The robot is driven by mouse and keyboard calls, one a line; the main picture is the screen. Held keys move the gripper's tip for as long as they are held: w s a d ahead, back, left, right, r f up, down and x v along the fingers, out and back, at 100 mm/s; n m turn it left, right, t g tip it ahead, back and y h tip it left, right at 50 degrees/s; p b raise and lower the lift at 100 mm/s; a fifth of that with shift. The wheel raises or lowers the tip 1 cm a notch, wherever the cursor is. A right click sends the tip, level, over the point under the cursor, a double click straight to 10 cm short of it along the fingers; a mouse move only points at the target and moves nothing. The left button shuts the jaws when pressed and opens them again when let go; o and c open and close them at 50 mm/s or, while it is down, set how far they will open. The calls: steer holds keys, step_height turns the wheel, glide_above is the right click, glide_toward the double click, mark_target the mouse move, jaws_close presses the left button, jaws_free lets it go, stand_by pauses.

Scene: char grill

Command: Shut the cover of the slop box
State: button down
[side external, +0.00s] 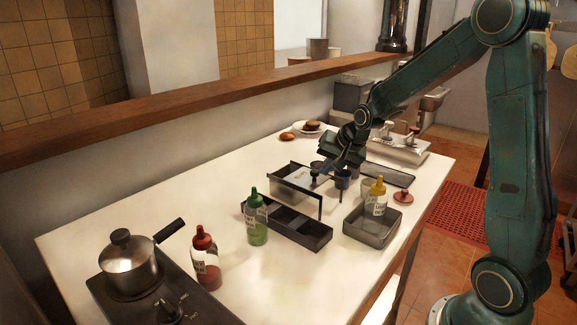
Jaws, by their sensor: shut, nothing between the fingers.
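The dark, low box (316,240) that I take for the slop box sits mid-counter, with open compartments along its near side. A pale panel with a dark frame (283,187), apparently its cover, stands raised along the box's far side. A small dark knob (314,174) shows near the panel's upper right part. My gripper (325,172) is shut and empty, reaching down from the right close to the knob and panel. I cannot tell whether it touches them. The hinge is not clear in this view.
A green bottle (257,218) stands close to the box's near-left side. A grey tray (371,226) with a yellow-capped bottle (376,197) is to its right. A red bottle (205,260) and a pot (129,265) are at front left.

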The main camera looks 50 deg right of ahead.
mark_target(308, 176)
steer(key=w, duration=0.6)
steer(key=shift+a, duration=0.1)
steer(key=shift+s+d+r, duration=0.15)
steer(key=shift+s+d, duration=0.25)
steer(key=shift+s, duration=0.3)
steer(key=s, duration=0.2)
steer(key=s+d+r, duration=0.1)
steer(key=shift+d, duration=0.1)
steer(key=v, duration=0.9)
steer(key=shift+s, duration=0.15)
steer(key=shift+r, duration=0.1)
